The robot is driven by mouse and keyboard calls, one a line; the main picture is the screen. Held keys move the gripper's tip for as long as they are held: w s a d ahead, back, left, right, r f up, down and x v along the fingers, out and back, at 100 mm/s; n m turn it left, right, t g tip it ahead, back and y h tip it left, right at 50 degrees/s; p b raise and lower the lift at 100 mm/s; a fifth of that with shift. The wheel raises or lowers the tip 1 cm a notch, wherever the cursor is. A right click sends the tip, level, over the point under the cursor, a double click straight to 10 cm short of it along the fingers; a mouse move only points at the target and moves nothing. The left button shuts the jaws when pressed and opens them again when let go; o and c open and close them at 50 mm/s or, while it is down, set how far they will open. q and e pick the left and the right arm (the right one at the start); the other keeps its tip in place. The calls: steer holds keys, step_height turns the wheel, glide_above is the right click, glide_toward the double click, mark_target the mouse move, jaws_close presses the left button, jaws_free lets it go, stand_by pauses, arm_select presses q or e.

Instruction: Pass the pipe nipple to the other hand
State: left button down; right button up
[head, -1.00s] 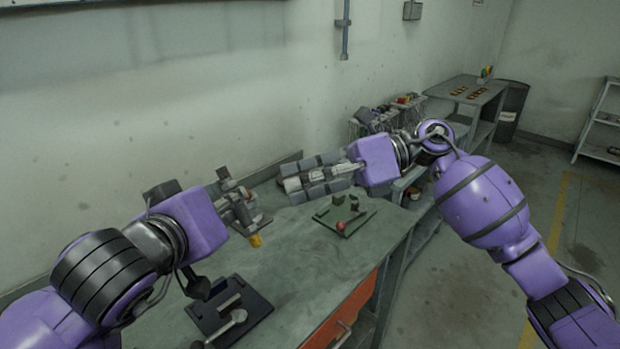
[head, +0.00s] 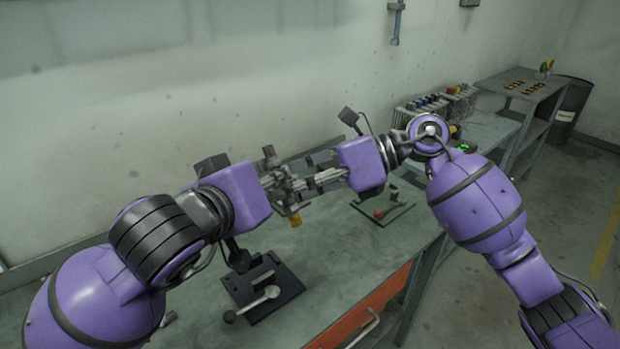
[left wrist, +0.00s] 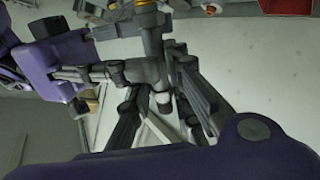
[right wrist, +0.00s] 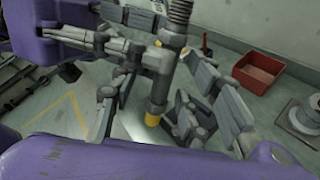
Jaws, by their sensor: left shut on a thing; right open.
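The pipe nipple is a grey tube with a threaded end and a yellow end. In the right wrist view the nipple (right wrist: 163,80) stands nearly upright, threads at the top and yellow end below. My left gripper (head: 281,184) is shut on it above the bench; in the head view only the yellow end (head: 295,220) shows clearly below the fingers. My right gripper (right wrist: 165,118) is open, facing the left one, with the nipple appearing between its spread fingers. The left wrist view also shows the nipple (left wrist: 154,45), with the right gripper's fingers reaching in from the left.
A black tray with metal parts (head: 245,291) lies on the bench (head: 345,262) below my left arm. A green plate (head: 399,215) with a red knob lies farther right. A red bin (right wrist: 258,72) shows in the right wrist view. The bench between is clear.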

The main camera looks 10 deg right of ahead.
steer(key=shift+a, duration=0.25)
jaws_close()
arm_select(q)
steer(key=c, duration=1.5)
jaws_free()
steer(key=shift+c, duration=0.2)
steer(key=shift+r, duration=0.1)
